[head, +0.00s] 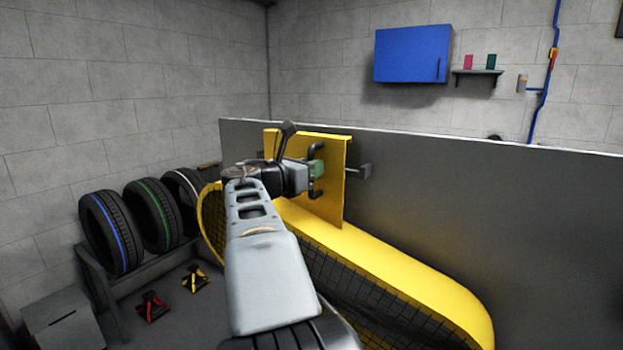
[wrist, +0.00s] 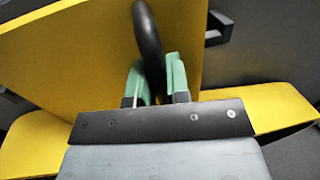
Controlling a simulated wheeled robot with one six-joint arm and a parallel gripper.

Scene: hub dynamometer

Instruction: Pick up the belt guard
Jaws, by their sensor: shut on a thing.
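The belt guard (head: 335,155) is a flat yellow plate with a dark looped handle, upright in front of a grey panel in the head view. It fills the upper left of the wrist view (wrist: 75,55). My gripper (head: 317,171) is at the plate's front face. In the wrist view its green fingers (wrist: 156,78) are shut on the black handle (wrist: 148,38), one on each side. My arm hides part of the plate's left side. I cannot tell whether the plate touches the panel behind it.
A long yellow curved cover with mesh (head: 410,265) runs below the plate. A grey bracket (head: 362,170) sticks out by the plate's right edge, on the grey panel (head: 470,210). Tyres (head: 112,230) stand on a rack at left, with jack stands (head: 195,279) on the floor.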

